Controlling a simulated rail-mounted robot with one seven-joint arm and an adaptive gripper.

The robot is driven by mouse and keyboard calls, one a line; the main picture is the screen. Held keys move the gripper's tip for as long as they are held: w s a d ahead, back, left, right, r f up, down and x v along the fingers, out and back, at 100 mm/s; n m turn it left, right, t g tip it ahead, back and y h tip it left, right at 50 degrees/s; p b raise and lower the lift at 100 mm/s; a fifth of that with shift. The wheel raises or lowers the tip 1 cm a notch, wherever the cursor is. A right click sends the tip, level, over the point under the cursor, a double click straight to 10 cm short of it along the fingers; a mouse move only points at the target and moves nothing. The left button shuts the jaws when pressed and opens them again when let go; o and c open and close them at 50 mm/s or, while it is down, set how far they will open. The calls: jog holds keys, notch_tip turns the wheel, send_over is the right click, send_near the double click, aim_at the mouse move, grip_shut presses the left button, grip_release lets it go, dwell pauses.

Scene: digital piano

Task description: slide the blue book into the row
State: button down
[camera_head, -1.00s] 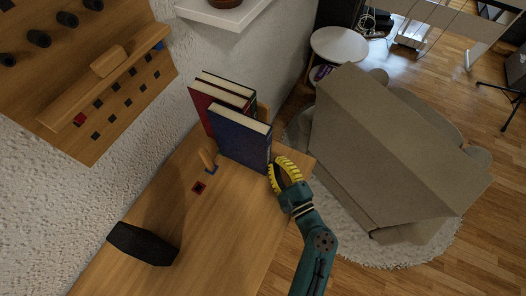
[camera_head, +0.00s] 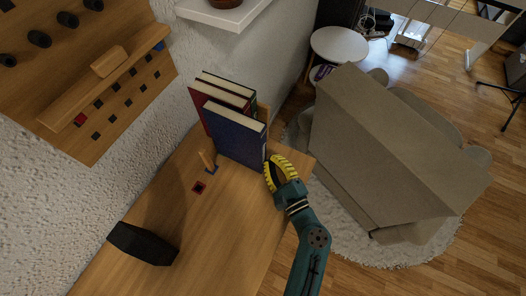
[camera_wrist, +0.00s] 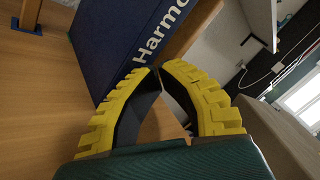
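The blue book (camera_head: 236,138) stands upright on the wooden top, at the near side of the row. Its spine, lettered "Harmo…", shows in the wrist view (camera_wrist: 135,40). A red book (camera_head: 201,100) and a dark book with pale pages (camera_head: 229,92) stand behind it. The blue book's near end sticks out a little toward my gripper. My gripper (camera_head: 270,162), with yellow ribbed fingers, is at the lower spine end of the blue book. In the wrist view the fingertips (camera_wrist: 158,70) meet with nothing between them, against or very near the spine.
A wooden bookend piece (camera_head: 263,113) shows behind the books. A black block (camera_head: 143,243) lies at the near left. The wall is at left.

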aim_at(254, 153)
jog(key=shift+w+a, duration=0.5)
jog(key=shift+a, duration=0.4)
jog(key=shift+w+a, duration=0.5)
jog(key=shift+a, duration=0.45)
jog(key=shift+w+a, duration=0.5)
jog(key=shift+a, duration=0.4)
dwell(1.8)
jog(key=shift+d, duration=0.1)
jog(key=shift+s+d, duration=0.4)
jog(key=shift+d, duration=0.3)
jog(key=shift+s+d, duration=0.45)
jog(key=shift+d, duration=0.25)
jog(key=shift+s+d, duration=0.4)
jog(key=shift+d, duration=0.3)
jog(key=shift+r, duration=0.1)
